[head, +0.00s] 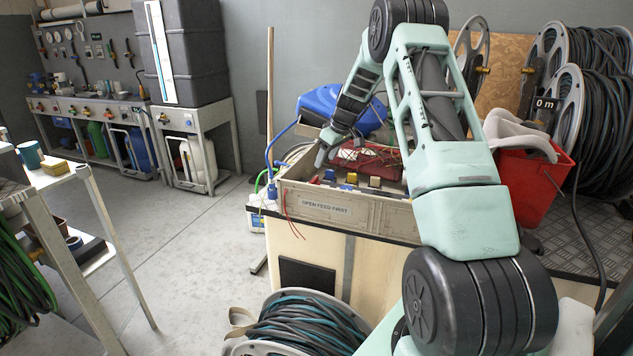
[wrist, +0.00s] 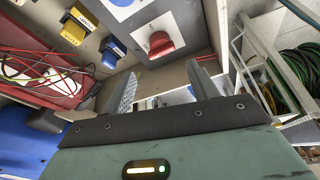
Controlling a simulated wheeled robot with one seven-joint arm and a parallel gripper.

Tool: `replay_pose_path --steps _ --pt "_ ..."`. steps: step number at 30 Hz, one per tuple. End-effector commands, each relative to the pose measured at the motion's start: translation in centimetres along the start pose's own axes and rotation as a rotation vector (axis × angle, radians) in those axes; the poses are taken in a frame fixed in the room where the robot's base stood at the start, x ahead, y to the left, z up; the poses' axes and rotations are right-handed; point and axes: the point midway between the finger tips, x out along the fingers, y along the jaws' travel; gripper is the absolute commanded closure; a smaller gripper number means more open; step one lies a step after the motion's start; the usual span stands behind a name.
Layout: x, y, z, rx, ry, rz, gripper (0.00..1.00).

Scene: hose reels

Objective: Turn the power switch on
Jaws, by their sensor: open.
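A red knob-like switch (wrist: 160,44) on a white square plate shows in the wrist view, set on a grey panel (wrist: 185,18). A blue knob (wrist: 122,2) on another white plate is beside it, cut by the top edge. I cannot read which is the power switch. My gripper (wrist: 163,84) is open and empty, its two fingers apart, with the red switch beyond the gap between them; they look apart from it. In the head view my gripper (head: 322,156) is over the left end of a shallow box (head: 390,217) labelled "OPEN FEED FIRST".
Yellow (wrist: 77,25) and blue (wrist: 113,50) blocks and a red tray (wrist: 30,78) with wires lie near the panel. A blue case (head: 340,108) stands behind the box. A red bucket (head: 520,185) and hose reels (head: 585,70) are right.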

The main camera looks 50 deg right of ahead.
Motion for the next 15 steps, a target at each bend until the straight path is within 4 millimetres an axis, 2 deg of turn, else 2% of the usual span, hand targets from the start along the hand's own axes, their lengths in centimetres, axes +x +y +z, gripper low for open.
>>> replay_pose_path --steps 1,9,15 --pt "1.2 -0.1 0.1 0.000 -0.003 -0.003 0.41" --pt "6.7 -0.1 0.1 0.000 -0.003 -0.003 0.41" --pt "9.5 -0.1 0.0 -0.001 -0.001 -0.002 0.41"
